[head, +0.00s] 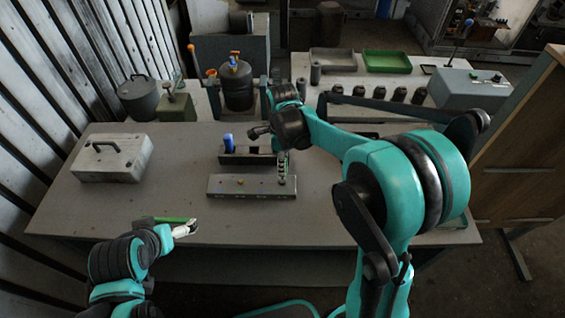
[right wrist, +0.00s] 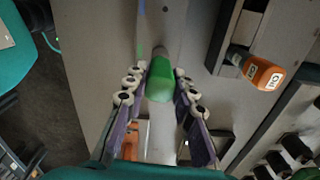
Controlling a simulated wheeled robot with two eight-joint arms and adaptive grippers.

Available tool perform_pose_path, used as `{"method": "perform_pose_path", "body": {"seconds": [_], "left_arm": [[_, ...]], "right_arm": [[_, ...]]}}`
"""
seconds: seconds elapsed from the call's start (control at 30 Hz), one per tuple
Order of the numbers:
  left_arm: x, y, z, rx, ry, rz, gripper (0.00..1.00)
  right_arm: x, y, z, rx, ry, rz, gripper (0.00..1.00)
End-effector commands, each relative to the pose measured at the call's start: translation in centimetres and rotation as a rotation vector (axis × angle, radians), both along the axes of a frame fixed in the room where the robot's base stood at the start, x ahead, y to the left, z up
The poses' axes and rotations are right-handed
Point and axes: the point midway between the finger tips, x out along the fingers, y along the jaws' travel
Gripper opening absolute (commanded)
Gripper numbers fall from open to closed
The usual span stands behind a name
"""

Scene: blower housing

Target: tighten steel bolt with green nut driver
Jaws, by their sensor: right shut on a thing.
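My right gripper (head: 283,167) is over the right end of a grey metal block (head: 225,188) on the table. In the right wrist view its two fingers (right wrist: 160,90) are closed on the green handle of the nut driver (right wrist: 160,78). The driver's tip and the steel bolt cannot be made out; the gripper covers that end of the block. A small orange-brown fastener (head: 240,181) shows on the block's middle. My left gripper (head: 186,229) is low at the table's front edge, beside a thin green strip (head: 170,219); its jaws are too small to read.
A dark tool rack (head: 236,159) with a blue-handled tool (head: 228,143) stands just behind the block. An orange-handled tool (right wrist: 262,72) shows in the right wrist view. A light case (head: 112,160) is at the left. The table between case and block is clear.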

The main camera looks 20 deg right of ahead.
Motion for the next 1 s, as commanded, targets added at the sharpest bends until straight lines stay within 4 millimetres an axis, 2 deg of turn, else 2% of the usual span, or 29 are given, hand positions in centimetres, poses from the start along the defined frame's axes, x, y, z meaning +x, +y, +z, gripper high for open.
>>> {"method": "perform_pose_path", "body": {"seconds": [0.77,1.0], "left_arm": [[0.0,0.0,2.3,0.0,0.0,0.0,1.0],[0.0,0.0,4.5,0.0,0.0,0.0,1.0]], "right_arm": [[0.0,0.0,3.1,0.0,0.0,0.001,0.0],[0.0,0.0,6.0,0.0,0.0,0.001,0.0]]}}
